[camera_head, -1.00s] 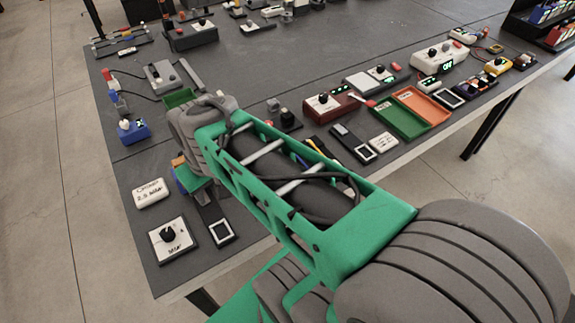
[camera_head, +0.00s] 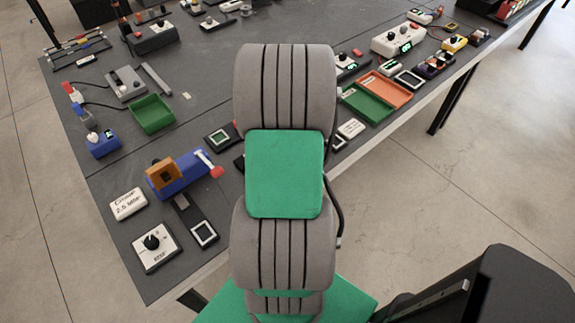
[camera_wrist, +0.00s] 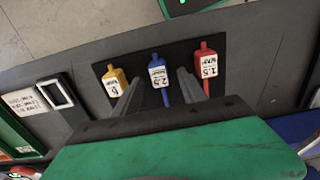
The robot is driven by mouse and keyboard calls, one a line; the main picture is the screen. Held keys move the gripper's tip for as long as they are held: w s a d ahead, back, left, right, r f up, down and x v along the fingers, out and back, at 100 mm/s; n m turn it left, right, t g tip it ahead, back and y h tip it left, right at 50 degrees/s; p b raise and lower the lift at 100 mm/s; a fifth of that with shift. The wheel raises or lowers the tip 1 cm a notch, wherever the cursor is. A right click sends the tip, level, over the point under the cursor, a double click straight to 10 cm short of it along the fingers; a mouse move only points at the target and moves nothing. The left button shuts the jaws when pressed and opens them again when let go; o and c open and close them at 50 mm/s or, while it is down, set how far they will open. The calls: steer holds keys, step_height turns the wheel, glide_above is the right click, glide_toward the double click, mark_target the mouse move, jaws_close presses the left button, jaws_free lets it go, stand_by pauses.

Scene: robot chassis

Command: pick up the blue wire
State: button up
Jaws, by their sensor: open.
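The blue wire (camera_wrist: 157,70), with a white label marked 2.5, lies in the wrist view between a yellow wire (camera_wrist: 113,80) on the left and a red wire (camera_wrist: 206,65) on the right. All three lie on a black holder (camera_wrist: 137,66). My gripper (camera_wrist: 158,80) is open, with one grey finger on each side of the blue wire's lower part. I cannot tell whether the fingers touch it or are above it. In the head view my arm hides the gripper and the wires.
A small framed panel (camera_wrist: 55,92) and a white label block (camera_wrist: 25,101) sit left of the holder. In the head view, a green tray (camera_head: 152,114) and a blue vise-like device (camera_head: 181,174) lie left of my arm; an orange tray (camera_head: 386,90) lies right.

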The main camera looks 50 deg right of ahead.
steer(key=shift+f, duration=0.35)
jaws_close()
stand_by(0.4)
